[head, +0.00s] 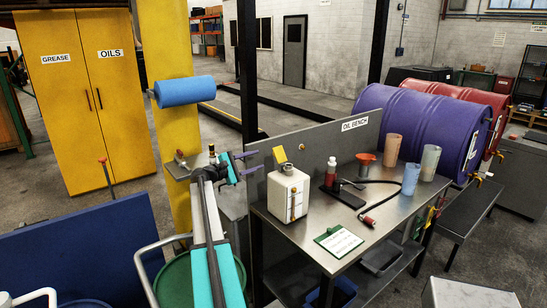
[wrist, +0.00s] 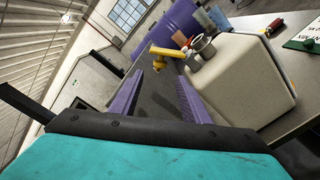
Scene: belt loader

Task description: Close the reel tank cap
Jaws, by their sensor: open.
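The reel tank appears to be the cream box-shaped tank (head: 288,194) at the left end of the bench. Its yellow cap (head: 279,156) stands tilted up, open, on top. In the wrist view the cap (wrist: 166,52) is swung away from the round metal filler neck (wrist: 201,47) on the tank (wrist: 243,85), and the neck's mouth shows. My gripper (head: 253,163) is left of the tank, at about the cap's height in the head view. Its purple fingers are apart and empty. In the wrist view the cap lies just beyond the gap between the fingertips (wrist: 160,76).
A grey panel (head: 330,143) stands along the back of the bench (head: 290,235). A yellow post with a blue roll (head: 185,91) stands behind my arm.

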